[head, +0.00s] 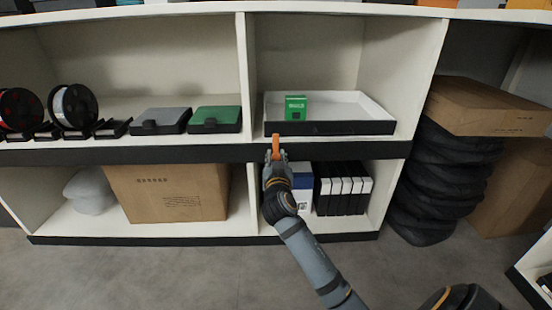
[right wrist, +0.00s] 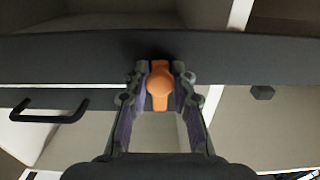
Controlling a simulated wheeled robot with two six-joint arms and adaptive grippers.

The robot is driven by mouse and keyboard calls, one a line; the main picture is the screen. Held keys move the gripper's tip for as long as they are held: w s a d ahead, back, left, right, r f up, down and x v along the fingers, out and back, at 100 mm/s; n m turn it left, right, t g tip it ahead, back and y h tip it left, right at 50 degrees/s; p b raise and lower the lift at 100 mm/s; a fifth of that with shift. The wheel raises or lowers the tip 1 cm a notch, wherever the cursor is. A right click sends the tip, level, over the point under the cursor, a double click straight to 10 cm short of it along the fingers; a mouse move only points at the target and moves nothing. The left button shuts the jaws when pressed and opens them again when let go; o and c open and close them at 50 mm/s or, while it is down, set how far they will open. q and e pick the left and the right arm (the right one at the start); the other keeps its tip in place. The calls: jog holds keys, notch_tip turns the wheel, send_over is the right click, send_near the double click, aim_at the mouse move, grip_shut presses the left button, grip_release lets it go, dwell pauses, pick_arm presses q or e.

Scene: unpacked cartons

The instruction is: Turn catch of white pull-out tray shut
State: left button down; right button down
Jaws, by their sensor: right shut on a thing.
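The white pull-out tray (head: 368,104) sits on the upper right shelf, with a dark front edge. The orange catch (head: 276,147) is below the tray's front left part, at the dark shelf edge. In the right wrist view the catch (right wrist: 160,88) has a round knob and a straight bar lying along the fingers, upright in the picture. My right gripper (head: 275,167) reaches it from the front. Its two fingers (right wrist: 160,95) are shut on the catch, one on each side. My left gripper is not in view.
A green box (head: 296,107) stands in the tray. Green (head: 215,120) and grey (head: 161,121) cases and spools (head: 73,106) are to the left. Binders (head: 343,188) stand below. The floor in front is clear at left.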

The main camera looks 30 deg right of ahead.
jog(key=shift+f, duration=0.1)
jog(key=c, duration=1.1)
grip_release()
jog(key=v, duration=0.7)
jog(key=shift+s+a, duration=0.2)
